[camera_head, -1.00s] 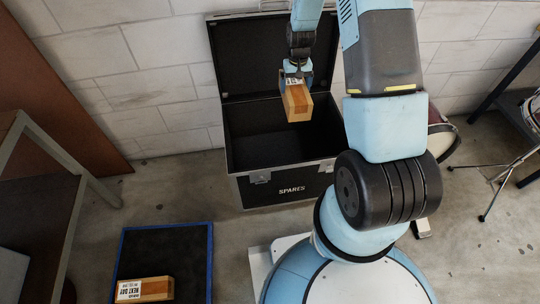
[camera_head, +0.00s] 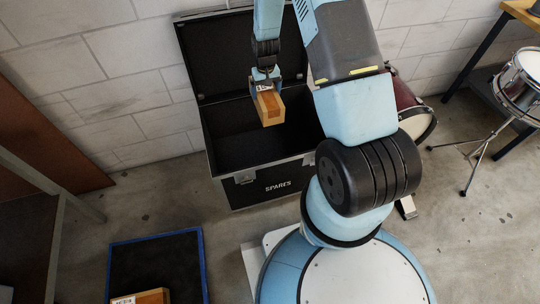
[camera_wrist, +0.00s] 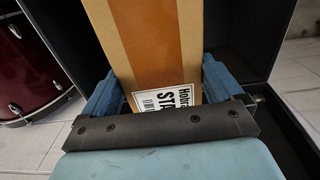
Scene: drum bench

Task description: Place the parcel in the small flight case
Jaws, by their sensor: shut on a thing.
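A second labelled parcel (camera_head: 150,297) lies on a dark mat with a blue border (camera_head: 155,262) at the lower left, cut by the frame. A grey-framed table (camera_head: 55,240) stands at left. Drums (camera_head: 410,112) and a snare on a stand (camera_head: 522,80) are at right.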

